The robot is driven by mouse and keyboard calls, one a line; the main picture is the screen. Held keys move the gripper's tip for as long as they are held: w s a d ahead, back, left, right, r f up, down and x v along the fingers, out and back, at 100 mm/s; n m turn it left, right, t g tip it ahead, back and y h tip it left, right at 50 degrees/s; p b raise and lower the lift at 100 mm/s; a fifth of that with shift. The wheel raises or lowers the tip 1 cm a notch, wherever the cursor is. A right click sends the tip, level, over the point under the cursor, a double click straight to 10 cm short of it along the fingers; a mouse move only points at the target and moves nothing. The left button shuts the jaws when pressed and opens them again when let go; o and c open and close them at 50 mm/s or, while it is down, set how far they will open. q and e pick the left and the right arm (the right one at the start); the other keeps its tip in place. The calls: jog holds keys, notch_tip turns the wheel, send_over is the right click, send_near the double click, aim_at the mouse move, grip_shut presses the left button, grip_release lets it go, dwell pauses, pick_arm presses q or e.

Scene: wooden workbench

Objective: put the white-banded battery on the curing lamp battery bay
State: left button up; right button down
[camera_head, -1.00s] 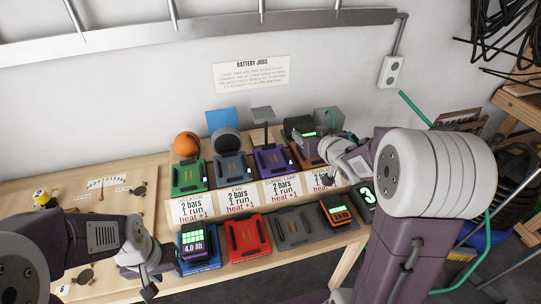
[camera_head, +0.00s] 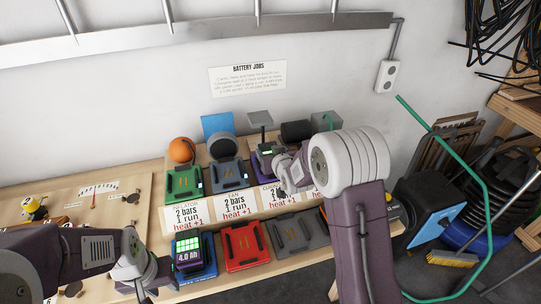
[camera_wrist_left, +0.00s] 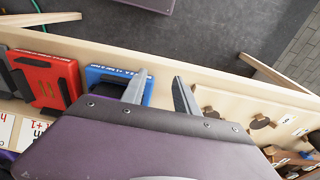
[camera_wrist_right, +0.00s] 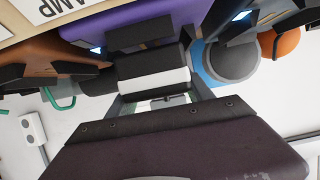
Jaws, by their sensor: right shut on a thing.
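The white-banded battery (camera_wrist_right: 153,78) is held between the fingers of my right gripper (camera_wrist_right: 158,98), which is shut on it. In the head view the battery (camera_head: 267,150), with a lit green display, is at the purple curing lamp bay (camera_head: 255,167). The purple bay also shows in the right wrist view (camera_wrist_right: 150,20), right against or just beyond the battery; I cannot tell whether the battery is seated. The arm hides part of the bay. My left gripper (camera_wrist_left: 158,92) is open and empty near the blue dock's edge.
The blue dock (camera_head: 205,271) holds a 4.0 Ah battery (camera_head: 188,252). The red dock (camera_head: 243,243) and grey dock (camera_head: 298,234) beside it are empty. Green (camera_head: 184,182) and blue-grey (camera_head: 226,174) bays stand left of the purple one. My right arm hides the bays to the right.

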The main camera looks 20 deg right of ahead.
pick_arm(q)
jog(key=shift+w+f, duration=0.1)
pick_arm(e)
jog(key=shift+w+f, duration=0.15)
jog(key=shift+f, duration=0.5)
pick_arm(q)
jog(key=shift+f, duration=0.15)
pick_arm(e)
jog(key=shift+c, duration=2)
grip_release()
jog(key=shift+f, duration=0.15)
